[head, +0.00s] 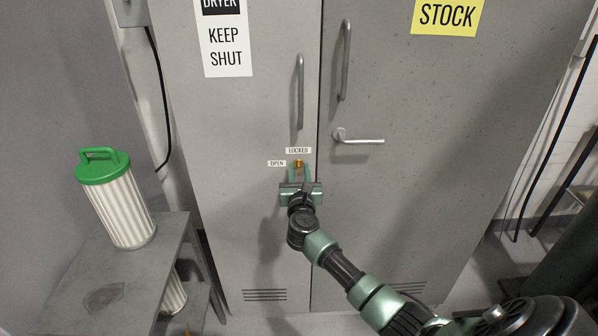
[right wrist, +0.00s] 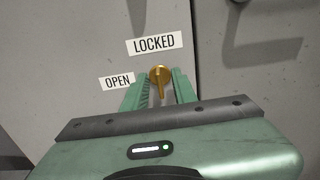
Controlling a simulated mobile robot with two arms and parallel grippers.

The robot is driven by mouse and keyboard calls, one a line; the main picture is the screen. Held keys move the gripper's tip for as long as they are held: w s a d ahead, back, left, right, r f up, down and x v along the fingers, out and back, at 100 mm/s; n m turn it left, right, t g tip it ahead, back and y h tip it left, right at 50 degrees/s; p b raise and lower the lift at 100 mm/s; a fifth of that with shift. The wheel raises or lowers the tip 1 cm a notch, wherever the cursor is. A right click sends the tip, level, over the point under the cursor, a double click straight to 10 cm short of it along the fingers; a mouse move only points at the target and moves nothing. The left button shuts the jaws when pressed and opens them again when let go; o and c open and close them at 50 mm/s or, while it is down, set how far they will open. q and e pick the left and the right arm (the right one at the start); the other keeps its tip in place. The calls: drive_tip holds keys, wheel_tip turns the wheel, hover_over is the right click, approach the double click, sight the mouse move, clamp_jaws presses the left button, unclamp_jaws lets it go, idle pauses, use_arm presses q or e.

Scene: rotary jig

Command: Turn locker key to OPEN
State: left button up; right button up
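The brass locker key (right wrist: 160,82) sits in its lock on the left door of the grey locker (head: 240,120). Its handle hangs about straight down. A LOCKED label (right wrist: 154,44) is above it and an OPEN label (right wrist: 117,82) is to its left. In the head view the key (head: 298,163) shows just above my right gripper (head: 299,171). My right gripper (right wrist: 160,90) is open, with its green fingers on either side of the key handle and a visible gap at each side. Whether the fingertips reach past the handle in depth is unclear. My left gripper is not in view.
A lever handle (head: 358,138) and two upright bar handles, left (head: 300,92) and right (head: 345,60), stick out from the doors. A grey stand (head: 125,270) at the left holds a white filter with a green cap (head: 120,205). The door around the key is flat and clear.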

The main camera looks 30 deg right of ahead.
clamp_jaws()
drive_tip(key=shift+w+a+f+n+p, duration=0.15)
drive_tip(key=shift+n+p, duration=2.15)
drive_tip(key=shift+n, duration=2.2)
drive_tip(key=shift+s+a+f+n+p, duration=0.1)
drive_tip(key=shift+n+p, duration=2.2)
drive_tip(key=shift+n, duration=2.2)
